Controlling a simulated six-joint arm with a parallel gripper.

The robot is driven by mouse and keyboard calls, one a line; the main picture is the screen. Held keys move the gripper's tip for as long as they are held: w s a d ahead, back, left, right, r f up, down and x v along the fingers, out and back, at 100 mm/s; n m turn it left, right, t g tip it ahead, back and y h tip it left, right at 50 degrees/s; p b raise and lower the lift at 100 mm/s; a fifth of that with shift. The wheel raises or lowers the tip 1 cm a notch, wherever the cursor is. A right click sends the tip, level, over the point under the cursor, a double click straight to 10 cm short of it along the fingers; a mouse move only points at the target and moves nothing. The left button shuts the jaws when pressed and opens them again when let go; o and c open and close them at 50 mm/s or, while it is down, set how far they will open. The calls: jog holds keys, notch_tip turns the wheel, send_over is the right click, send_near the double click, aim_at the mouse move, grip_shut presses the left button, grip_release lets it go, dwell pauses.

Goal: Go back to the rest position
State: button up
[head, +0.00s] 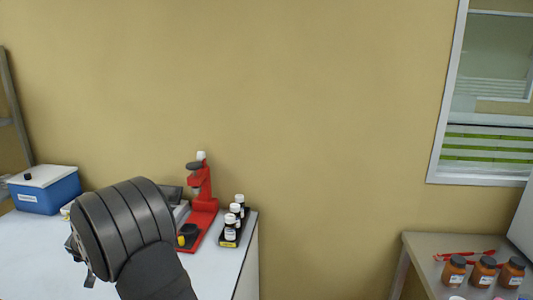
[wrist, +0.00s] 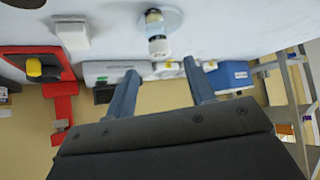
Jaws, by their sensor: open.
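My gripper (wrist: 160,66) is open in the wrist view, its two blue-grey fingers apart. Nothing is clasped between them; the bench items seen past the fingers stand apart. In the head view my dark, ribbed arm is raised over the white bench (head: 228,268) at the lower left. It hides most of my gripper and part of the bench top there.
A blue box with a white lid (head: 45,192) stands at the bench's left. A red stand (head: 203,205) and a black rack of white-capped bottles (head: 229,242) are right of my arm. Brown jars (head: 483,270) stand on a separate right table (head: 420,245). The space between the tables is clear.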

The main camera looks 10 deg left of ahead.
jog(key=x, duration=0.9)
notch_tip(320, 180, up, 4)
jog(key=shift+w+d+r, duration=0.1)
jog(key=shift+w+r, duration=0.05)
jog(key=shift+r, duration=0.05)
jog(key=w+d+r, duration=0.4)
jog(key=d+r, duration=0.3)
jog(key=d, duration=0.4)
jog(key=s+a+f+n+g+y, duration=0.1)
jog(key=s+a, duration=0.3)
jog(key=s, duration=0.3)
jog(key=s+a+f+n, duration=0.1)
jog(key=s+a+f, duration=0.1)
jog(key=s+a, duration=0.3)
jog(key=shift+n, duration=0.3)
jog(key=f, duration=0.2)
jog(key=s+f, duration=0.1)
jog(key=f, duration=0.5)
jog(key=shift+s+d+f, duration=0.15)
jog(key=shift+s+d, duration=0.05)
jog(key=shift+d, duration=0.15)
jog(key=shift+f, duration=0.7)
jog(key=shift+o, duration=0.3)
